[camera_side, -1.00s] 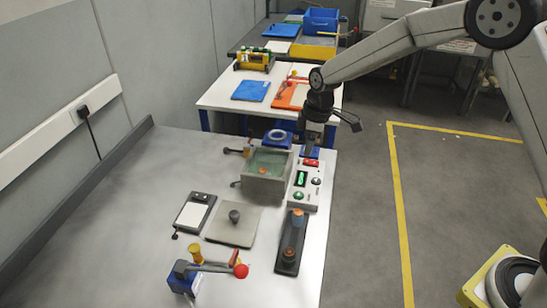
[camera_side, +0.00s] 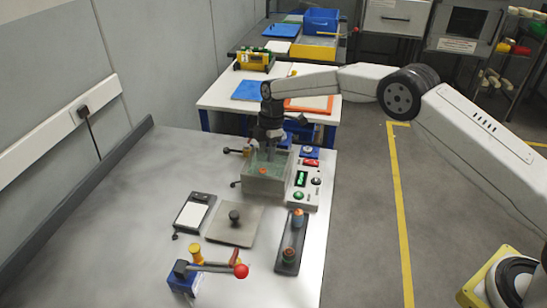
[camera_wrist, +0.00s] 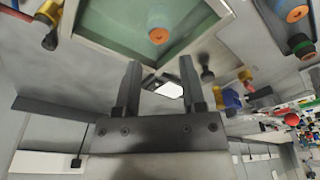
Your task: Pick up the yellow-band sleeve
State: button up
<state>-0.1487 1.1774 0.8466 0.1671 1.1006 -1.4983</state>
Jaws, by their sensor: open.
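My gripper (camera_side: 269,153) is open, pointing down at the grey bath (camera_side: 262,188) with green liquid. In the wrist view, my gripper (camera_wrist: 160,62) shows two parted fingers with nothing between them. A small orange-topped sleeve (camera_side: 263,171) is in the bath, also seen in the wrist view (camera_wrist: 158,35), apart from the fingertips. Its band colour cannot be told. Two more sleeves are on a dark tray (camera_side: 292,236): one with an orange top (camera_side: 298,215), and one with a greenish band (camera_side: 289,255). I cannot make out a yellow band on any sleeve.
A control box (camera_side: 304,187) with green display and buttons stands right of the bath. In front are a grey plate with a knob (camera_side: 230,234), a white-topped scale (camera_side: 194,213) and a blue lever device with red ball (camera_side: 240,271). The bench's left side is clear.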

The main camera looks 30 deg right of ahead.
aim_at(263, 170)
jog(key=shift+a+f, duration=0.2)
jog(key=shift+f, duration=1.1)
jog(key=shift+a+f, duration=0.25)
jog(key=shift+f, duration=1)
jog(key=shift+a+f, duration=0.2)
jog(key=shift+f, duration=1.1)
jog(key=shift+w, duration=0.1)
grip_shut()
